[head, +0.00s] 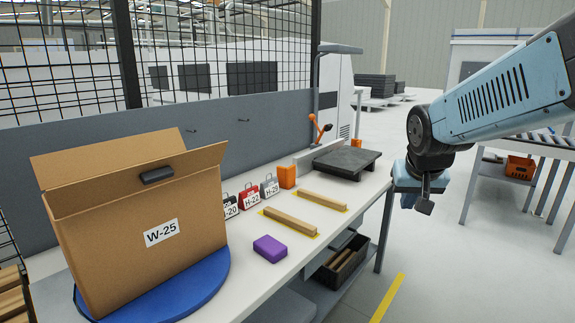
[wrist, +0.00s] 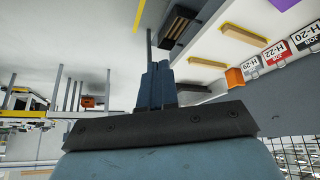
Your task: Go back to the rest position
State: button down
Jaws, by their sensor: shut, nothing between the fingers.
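My gripper (head: 425,200) hangs at the end of the blue-grey arm, to the right of the workbench and clear of it, above the open floor. In the wrist view my gripper (wrist: 159,72) shows its dark blue fingers together, with nothing between them. Nothing touches the gripper in either view.
The white workbench (head: 266,290) carries a cardboard box (head: 190,215) marked W-25 on a blue disc (head: 205,290), a purple block (head: 270,248), two wooden strips (head: 290,221), several labelled tags and a dark plate (head: 347,160). A roller conveyor (head: 530,143) stands at right; floor between is free.

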jog(key=s+a+r+n+y, duration=0.1)
jog(key=s+a+r, duration=0.1)
jog(key=s, duration=1.1)
jog(key=shift+a+r+n, duration=0.2)
jog(key=shift+r+n, duration=0.1)
jog(key=shift+n, duration=0.1)
